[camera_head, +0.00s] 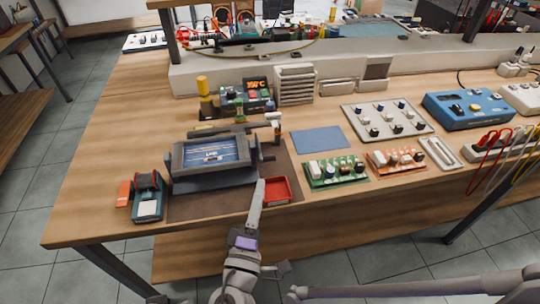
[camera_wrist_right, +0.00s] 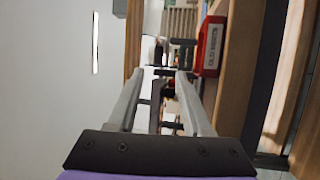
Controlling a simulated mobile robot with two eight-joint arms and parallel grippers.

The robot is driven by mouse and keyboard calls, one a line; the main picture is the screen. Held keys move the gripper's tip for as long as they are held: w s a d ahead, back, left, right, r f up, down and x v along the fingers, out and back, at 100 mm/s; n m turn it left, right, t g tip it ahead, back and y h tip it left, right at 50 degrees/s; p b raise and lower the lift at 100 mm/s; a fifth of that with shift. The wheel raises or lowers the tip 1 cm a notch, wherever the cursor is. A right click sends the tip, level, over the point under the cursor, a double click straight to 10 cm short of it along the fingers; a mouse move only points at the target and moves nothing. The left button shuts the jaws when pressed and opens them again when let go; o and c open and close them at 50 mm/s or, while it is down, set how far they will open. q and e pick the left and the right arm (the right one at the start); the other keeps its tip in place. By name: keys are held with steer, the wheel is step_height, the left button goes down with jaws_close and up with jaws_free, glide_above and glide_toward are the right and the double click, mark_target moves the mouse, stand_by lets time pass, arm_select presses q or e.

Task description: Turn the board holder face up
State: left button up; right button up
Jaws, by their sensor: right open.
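The board holder (camera_head: 173,160) is a dark grey frame around a blue board (camera_head: 215,152) with a pale label. It stands on a brown mat on the bench, left of centre in the head view, and its blue side shows to the camera. A crank-like part is at its right side. My right gripper (camera_head: 260,186) is right of the holder's front right corner, close to a red tray, and apart from the holder. Its two fingers (camera_wrist_right: 171,76) are spread in the wrist view, with nothing clearly held between them. My left gripper is not in view.
The red tray (camera_head: 288,188) is beside my right fingers; its red wall also shows in the wrist view (camera_wrist_right: 211,45). A small dark device (camera_head: 147,197) stands left of the holder. A blue mat (camera_head: 318,140) and a green circuit board (camera_head: 336,171) lie to the right.

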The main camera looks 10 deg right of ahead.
mark_target(269, 156)
steer(key=x, duration=1)
steer(key=shift+s+r+b, duration=0.1)
steer(key=shift+r+b, duration=0.05)
steer(key=shift+b, duration=0.15)
jaws_close()
stand_by(0.9)
